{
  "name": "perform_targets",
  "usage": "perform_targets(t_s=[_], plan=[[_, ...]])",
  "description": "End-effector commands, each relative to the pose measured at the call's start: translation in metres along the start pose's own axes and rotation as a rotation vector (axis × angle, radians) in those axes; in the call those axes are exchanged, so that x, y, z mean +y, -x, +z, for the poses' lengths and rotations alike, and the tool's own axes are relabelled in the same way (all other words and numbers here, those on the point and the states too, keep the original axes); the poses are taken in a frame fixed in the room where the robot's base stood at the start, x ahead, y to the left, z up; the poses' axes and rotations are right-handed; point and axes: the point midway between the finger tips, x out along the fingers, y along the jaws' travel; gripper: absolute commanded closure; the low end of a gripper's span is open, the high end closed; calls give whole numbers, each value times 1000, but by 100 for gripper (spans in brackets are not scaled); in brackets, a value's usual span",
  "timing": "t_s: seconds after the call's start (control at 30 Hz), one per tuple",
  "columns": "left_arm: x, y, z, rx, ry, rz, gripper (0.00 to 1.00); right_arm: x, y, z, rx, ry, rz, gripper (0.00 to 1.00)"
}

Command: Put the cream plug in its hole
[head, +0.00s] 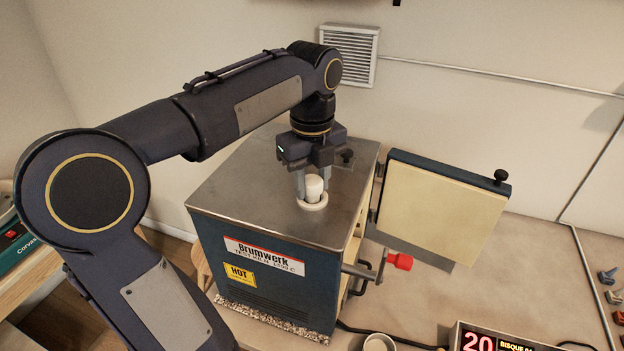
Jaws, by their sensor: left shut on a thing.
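The cream plug (314,188) is upright over the top of the kiln (240,190). A pale ring (313,205) on the kiln's metal top surrounds the plug's lower end. My left gripper (313,183) points down and is shut on the plug, with a finger on each side of it. I cannot tell how deep the plug's lower end sits in the ring. My right gripper is not in view.
The kiln's door (440,205) stands open to the right, with a black knob on top. A small cup (379,342) and a red-digit display (500,340) are at the front. The bench right of the door is mostly clear.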

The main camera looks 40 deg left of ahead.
Motion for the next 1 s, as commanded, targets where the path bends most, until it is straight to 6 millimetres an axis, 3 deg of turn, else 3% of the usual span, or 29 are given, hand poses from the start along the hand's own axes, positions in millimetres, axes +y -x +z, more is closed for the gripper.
perform_targets(t_s=[0.6,0.63,0.67,1.0], plan=[[0,-12,0,0,0,0,88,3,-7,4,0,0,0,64],[0,-11,0,0,0,0,61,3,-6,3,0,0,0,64],[0,-11,0,0,0,0,57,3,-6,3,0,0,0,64],[0,-8,0,0,0,0,56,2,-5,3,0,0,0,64]])
